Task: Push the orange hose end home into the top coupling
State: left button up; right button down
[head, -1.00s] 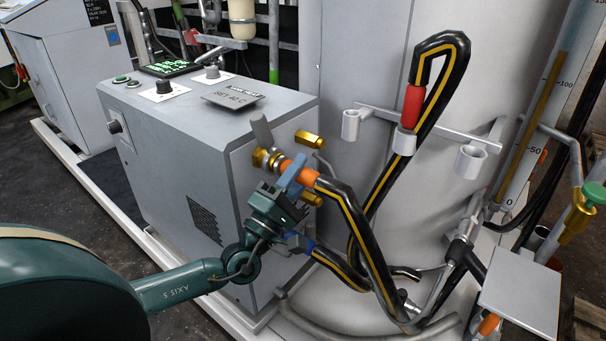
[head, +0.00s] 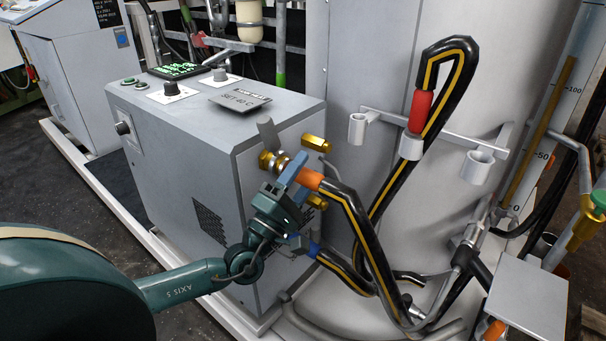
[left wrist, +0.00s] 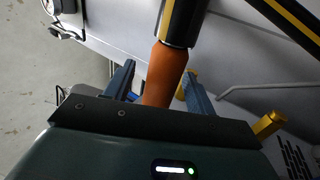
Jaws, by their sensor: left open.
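The orange hose end (head: 309,179), on a black hose with a yellow stripe, lines up with a brass coupling (head: 272,161) that has a grey lever, on the cabinet's side. They look joined or nearly so; I cannot tell how deep the end sits. My left gripper (head: 294,172) is at the orange end, its blue-grey fingers either side of it. In the left wrist view the orange end (left wrist: 165,72) passes between the open fingers (left wrist: 158,88), with gaps beside it. The coupling is hidden there. My right gripper is not in view.
Two more brass fittings, an upper (head: 315,143) and a lower (head: 317,202), sit close by. A blue-ended hose (head: 314,250) lies below my gripper. A red-ended hose (head: 419,108) hangs in a holder on the tank. A grey plate (head: 528,303) stands at lower right.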

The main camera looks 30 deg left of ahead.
pick_arm(q)
jog(key=shift+f, duration=0.15)
jog(key=shift+s+f, duration=0.15)
jog(key=shift+s, duration=0.1)
jog(key=v, duration=1.2)
jog(key=shift+s, duration=0.25)
